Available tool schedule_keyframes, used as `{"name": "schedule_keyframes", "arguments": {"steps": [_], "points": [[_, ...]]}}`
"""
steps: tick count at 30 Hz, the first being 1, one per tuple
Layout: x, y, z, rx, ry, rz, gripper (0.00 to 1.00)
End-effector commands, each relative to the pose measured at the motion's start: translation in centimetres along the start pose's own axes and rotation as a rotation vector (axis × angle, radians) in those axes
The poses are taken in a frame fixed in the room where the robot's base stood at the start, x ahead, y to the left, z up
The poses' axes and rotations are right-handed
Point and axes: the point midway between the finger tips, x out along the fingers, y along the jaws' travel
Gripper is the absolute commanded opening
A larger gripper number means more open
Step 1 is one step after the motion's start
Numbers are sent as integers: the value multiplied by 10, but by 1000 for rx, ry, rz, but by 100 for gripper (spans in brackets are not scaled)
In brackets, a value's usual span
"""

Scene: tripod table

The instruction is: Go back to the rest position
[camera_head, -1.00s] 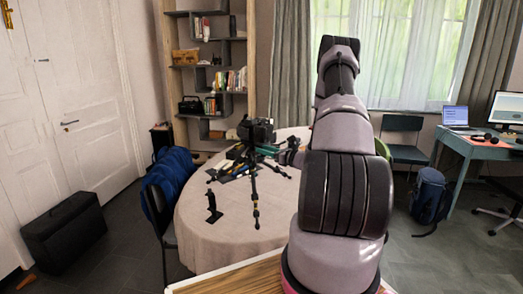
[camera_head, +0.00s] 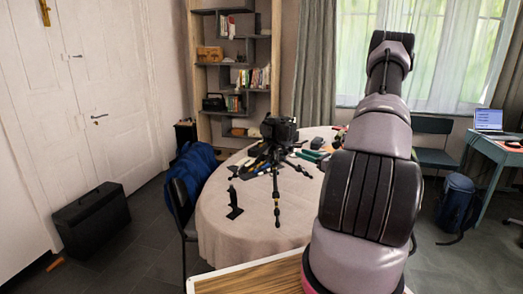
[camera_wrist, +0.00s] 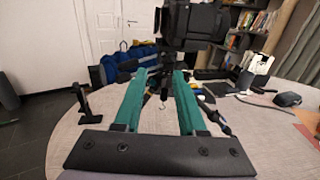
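My gripper (camera_head: 312,155) shows only in part in the head view, its green fingers just right of the tripod; much of the arm behind it is hidden. In the wrist view its two green fingers (camera_wrist: 160,72) are spread apart with nothing held between them. A black tripod (camera_head: 277,185) with a dark camera (camera_head: 279,129) on top stands upright on the round table (camera_head: 255,228). In the wrist view the camera (camera_wrist: 192,22) is beyond the fingertips, with part of the tripod seen through the gap. I cannot tell the exact distance.
A small black stand (camera_head: 234,205) is on the table's left part. Several small items lie around the tripod. A chair with a blue jacket (camera_head: 195,165) is at the left, a black case (camera_head: 88,218) on the floor. A shelf (camera_head: 233,75) stands behind the table.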

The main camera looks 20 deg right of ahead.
Motion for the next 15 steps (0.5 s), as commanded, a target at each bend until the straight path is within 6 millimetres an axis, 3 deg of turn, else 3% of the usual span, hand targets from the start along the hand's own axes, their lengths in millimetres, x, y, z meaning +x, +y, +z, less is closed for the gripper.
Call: {"name": "schedule_keyframes", "arguments": {"steps": [4,8,15], "points": [[3,4,6,-11,2,19,40],[17,30,37,-78,16,133,40],[36,134,123,-342,100,517,40]]}}
